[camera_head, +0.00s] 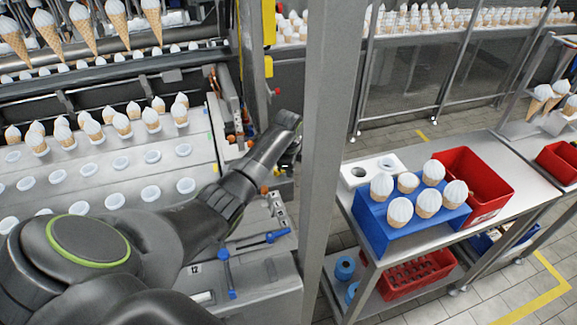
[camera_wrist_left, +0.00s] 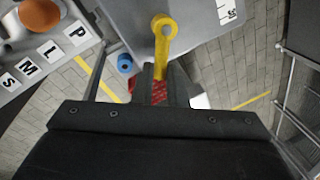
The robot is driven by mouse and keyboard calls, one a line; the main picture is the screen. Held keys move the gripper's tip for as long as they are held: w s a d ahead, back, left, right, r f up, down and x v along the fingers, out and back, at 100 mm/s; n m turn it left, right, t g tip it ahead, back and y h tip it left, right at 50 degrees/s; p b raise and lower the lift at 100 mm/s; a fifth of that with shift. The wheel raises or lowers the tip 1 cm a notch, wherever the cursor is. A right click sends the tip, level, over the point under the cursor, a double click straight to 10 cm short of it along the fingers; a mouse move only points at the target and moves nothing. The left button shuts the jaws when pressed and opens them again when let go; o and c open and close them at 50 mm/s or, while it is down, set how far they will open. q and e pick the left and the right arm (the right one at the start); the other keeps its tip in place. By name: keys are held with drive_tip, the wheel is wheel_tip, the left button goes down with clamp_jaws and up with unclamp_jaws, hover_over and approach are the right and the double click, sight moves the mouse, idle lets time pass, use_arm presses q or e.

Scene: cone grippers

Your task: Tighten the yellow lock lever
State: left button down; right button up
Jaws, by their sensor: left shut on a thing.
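The yellow lock lever (camera_wrist_left: 162,50) shows in the left wrist view, with a round, holed head at its top end on a grey metal plate (camera_wrist_left: 195,50). My left gripper (camera_wrist_left: 160,78) is shut on the lower end of the lever, which sits between the two dark fingers. In the head view my left arm reaches across the machine's right side, and its wrist end (camera_head: 285,128) is beside a grey post. I cannot make out the fingers or the lever there. My right gripper is in neither view.
A grey post (camera_head: 333,120) stands close right of my left wrist. Blue-handled levers (camera_head: 262,239) lie below the arm. A cart holds a blue cone holder (camera_head: 384,235) and a red bin (camera_head: 480,165). In the wrist view, a lettered panel (camera_wrist_left: 50,62) and orange knob (camera_wrist_left: 40,15) are at left.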

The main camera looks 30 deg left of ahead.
use_arm(q)
drive_tip(key=n, duration=0.1)
drive_tip(key=w+n, duration=0.1)
drive_tip(key=shift+w+a+r+n+p, duration=0.1)
drive_tip(key=shift+a+n+p, duration=0.1)
drive_tip(key=shift+n+p, duration=0.15)
drive_tip(key=shift+w+a+n+g+y, duration=0.2)
drive_tip(key=shift+w+a+n, duration=0.1)
drive_tip(key=shift+n, duration=0.65)
drive_tip(key=shift+w+a+n+g+y, duration=0.15)
drive_tip(key=shift+w+n+y, duration=0.1)
drive_tip(key=shift+n, duration=0.65)
drive_tip(key=c, duration=1.5)
unclamp_jaws()
drive_tip(key=shift+o, duration=0.2)
